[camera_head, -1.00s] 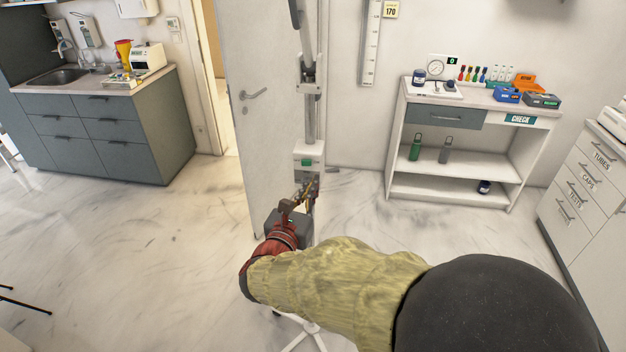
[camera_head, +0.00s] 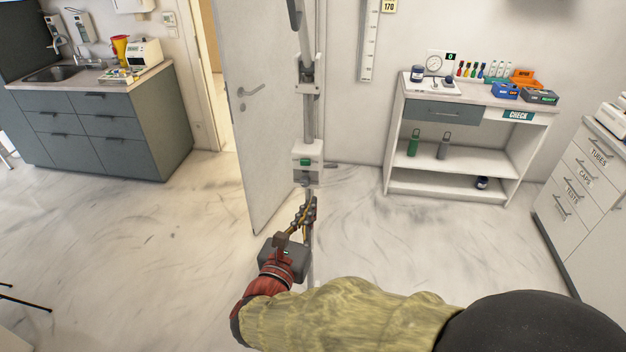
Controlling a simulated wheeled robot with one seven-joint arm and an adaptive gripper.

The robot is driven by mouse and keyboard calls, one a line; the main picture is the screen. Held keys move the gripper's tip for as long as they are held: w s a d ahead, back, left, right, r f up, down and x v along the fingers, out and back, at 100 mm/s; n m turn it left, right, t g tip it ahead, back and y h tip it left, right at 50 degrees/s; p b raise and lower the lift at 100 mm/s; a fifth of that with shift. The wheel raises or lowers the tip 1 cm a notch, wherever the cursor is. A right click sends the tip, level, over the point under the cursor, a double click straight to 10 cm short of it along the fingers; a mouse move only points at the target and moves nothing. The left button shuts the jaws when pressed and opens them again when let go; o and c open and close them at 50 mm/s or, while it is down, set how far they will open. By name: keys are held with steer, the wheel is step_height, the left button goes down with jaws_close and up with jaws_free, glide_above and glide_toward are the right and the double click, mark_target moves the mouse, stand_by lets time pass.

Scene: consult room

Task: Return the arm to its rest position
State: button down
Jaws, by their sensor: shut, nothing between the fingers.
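My arm reaches in from the bottom right in a yellow-green sleeve, with a red wrist part behind the gripper. My gripper (camera_head: 307,207) is at the lower middle, pointing away from me. It is shut and holds nothing. It hangs in front of the lower part of a grey upright pole (camera_head: 309,120), below a white box with a green button (camera_head: 307,162). I cannot tell how much room lies between the fingertips and the pole.
An open door (camera_head: 262,130) stands just left of the pole. A CHECK shelf unit (camera_head: 455,190) with bottles and small racks is at the right, beside a drawer cabinet (camera_head: 590,185). A sink counter (camera_head: 100,130) is at the left.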

steer(key=s+d+f+m+g+h, duration=0.2)
steer(key=s+d+f+m+g, duration=1.05)
steer(key=s+d+m, duration=0.45)
steer(key=s+r+m+g+y, duration=0.2)
steer(key=s+r+m+y, duration=0.35)
steer(key=m, duration=0.55)
steer(key=d+r+m+t, duration=0.2)
steer(key=d+r+m, duration=0.3)
steer(key=d+r, duration=0.1)
steer(key=shift+d+r+t+y, duration=0.35)
steer(key=shift+d+y, duration=0.1)
steer(key=shift+d, duration=0.1)
